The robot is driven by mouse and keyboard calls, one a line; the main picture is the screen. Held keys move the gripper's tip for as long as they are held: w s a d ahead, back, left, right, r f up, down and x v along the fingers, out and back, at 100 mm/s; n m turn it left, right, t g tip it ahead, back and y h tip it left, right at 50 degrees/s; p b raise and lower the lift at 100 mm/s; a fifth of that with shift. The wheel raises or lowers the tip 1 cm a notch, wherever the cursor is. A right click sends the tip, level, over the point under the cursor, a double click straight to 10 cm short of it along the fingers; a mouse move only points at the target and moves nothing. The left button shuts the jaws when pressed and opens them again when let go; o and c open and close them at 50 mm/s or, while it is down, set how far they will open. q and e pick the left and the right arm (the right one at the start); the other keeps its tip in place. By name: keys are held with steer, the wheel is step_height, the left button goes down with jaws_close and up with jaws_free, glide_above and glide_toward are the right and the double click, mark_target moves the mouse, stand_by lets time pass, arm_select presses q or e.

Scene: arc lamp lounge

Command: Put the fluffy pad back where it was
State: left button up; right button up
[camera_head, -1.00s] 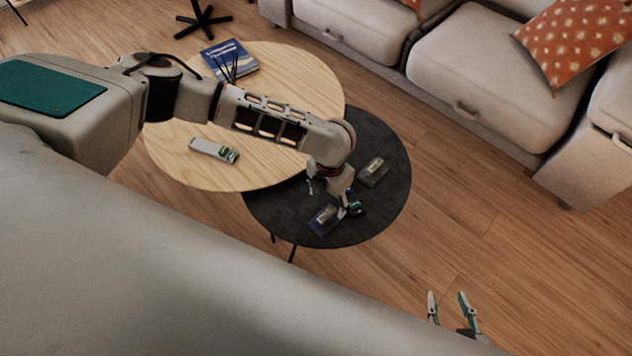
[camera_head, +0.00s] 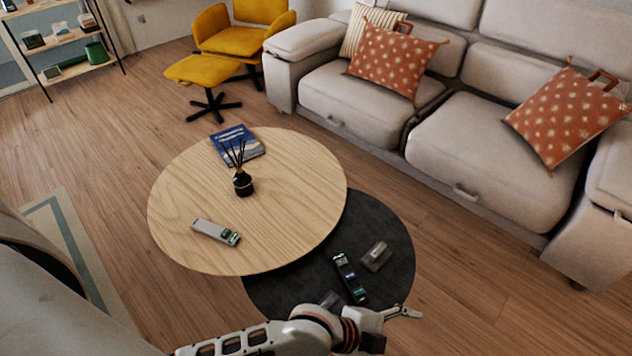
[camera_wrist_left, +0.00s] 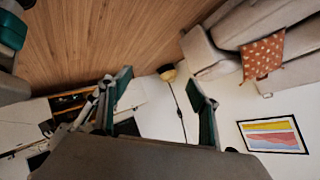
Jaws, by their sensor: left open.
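The only soft pads I see are cushions on the grey sofa (camera_head: 440,130). An orange cushion with pale dots (camera_head: 565,118) leans at the right, another (camera_head: 392,60) leans at the left, and a striped one (camera_head: 369,27) is partly hidden behind it. I cannot tell which is the fluffy pad. One orange cushion also shows in the left wrist view (camera_wrist_left: 262,55). My left gripper (camera_head: 403,313) is over the near edge of the dark table, away from the cushions. Its fingers are apart and empty in the left wrist view (camera_wrist_left: 160,92). My right gripper is out of view.
A wooden round table (camera_head: 285,215) holds a book (camera_head: 237,143), a reed diffuser (camera_head: 243,183) and a grey device (camera_head: 215,231). The lower dark table (camera_head: 385,220) holds a dark remote-like object (camera_head: 349,277) and a grey box (camera_head: 376,257). Floor (camera_head: 470,270) is clear before the sofa.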

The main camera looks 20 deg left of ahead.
arm_select(q)
steer(key=s+a+f+n+t+y, duration=0.1)
steer(key=a+n, duration=0.3)
steer(key=a, duration=0.5)
steer(key=s+a+f+n+t+y, duration=0.2)
steer(key=a+n, duration=0.3)
steer(key=a, duration=0.4)
steer(key=s+a+f+n+t+y, duration=0.1)
steer(key=s+a+n+y, duration=0.2)
steer(key=a, duration=0.7)
steer(key=shift+s+f+n+t+y, duration=0.35)
steer(key=shift+n+y, duration=0.25)
steer(key=shift+n, duration=0.6)
